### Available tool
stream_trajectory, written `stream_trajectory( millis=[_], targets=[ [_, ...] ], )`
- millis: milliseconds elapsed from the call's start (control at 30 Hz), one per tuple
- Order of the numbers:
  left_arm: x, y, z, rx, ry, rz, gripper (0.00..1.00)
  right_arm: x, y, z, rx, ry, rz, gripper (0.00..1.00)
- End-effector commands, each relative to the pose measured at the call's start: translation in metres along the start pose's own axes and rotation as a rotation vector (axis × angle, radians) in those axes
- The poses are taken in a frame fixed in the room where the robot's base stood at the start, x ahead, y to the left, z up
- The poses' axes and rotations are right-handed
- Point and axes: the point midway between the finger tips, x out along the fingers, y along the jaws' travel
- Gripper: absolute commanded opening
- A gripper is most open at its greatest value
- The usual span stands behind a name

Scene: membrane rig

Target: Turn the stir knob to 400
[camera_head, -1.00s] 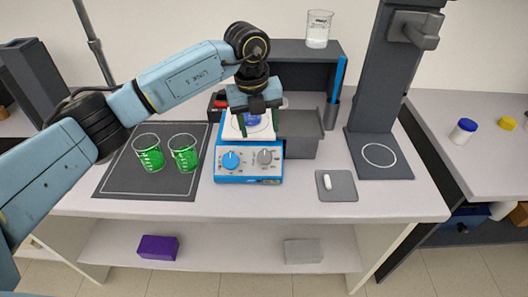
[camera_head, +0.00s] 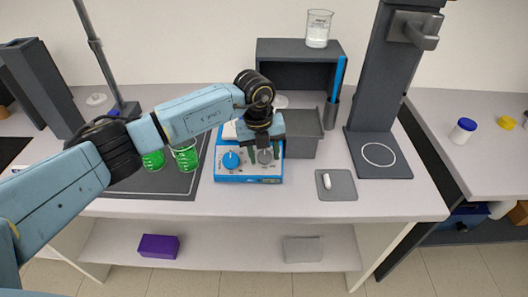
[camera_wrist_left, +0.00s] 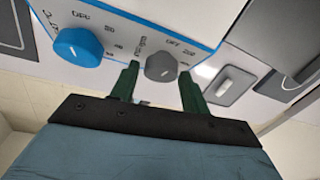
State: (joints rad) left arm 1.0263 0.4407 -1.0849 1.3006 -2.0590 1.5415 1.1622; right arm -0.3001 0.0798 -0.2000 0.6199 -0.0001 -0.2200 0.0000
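The stirrer hot plate (camera_head: 249,179) is a blue and white box on the bench. Its front has a blue knob (camera_head: 231,160) on the left and a grey knob (camera_head: 265,157) on the right. In the left wrist view the grey knob (camera_wrist_left: 161,67) has OFF and 200 marks near it; the blue knob (camera_wrist_left: 77,47) is labelled in °C. My left gripper (camera_wrist_left: 158,80) is open, its green fingers on either side of the grey knob with gaps showing. It also shows in the head view (camera_head: 263,150), covering part of the plate top. My right gripper is not in view.
Two beakers of green liquid (camera_head: 185,158) stand on the dark mat (camera_head: 190,189) to the left, partly behind my left arm. A grey bin (camera_head: 303,145) stands right of the stirrer. A grey pad (camera_head: 343,193) with a white bar (camera_head: 326,181) lies at the right.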

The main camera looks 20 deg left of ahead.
Motion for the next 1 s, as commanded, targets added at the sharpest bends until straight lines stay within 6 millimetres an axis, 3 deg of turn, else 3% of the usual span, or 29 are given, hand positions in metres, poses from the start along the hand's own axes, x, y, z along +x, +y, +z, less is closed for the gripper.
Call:
stream_trajectory(
  millis=[33,233,567,1000],
  targets=[
    [0.000,0.000,0.000,0.000,0.000,0.000,0.39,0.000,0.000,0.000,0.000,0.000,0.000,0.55],
    [-0.001,0.000,0.000,0.000,0.000,0.000,0.13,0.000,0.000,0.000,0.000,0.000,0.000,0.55],
    [-0.001,-0.001,0.000,0.038,-0.001,0.025,0.13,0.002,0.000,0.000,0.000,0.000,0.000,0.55],
    [0.000,-0.004,0.000,0.312,-0.004,0.210,0.13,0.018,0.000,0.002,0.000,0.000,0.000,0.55]
  ],
)
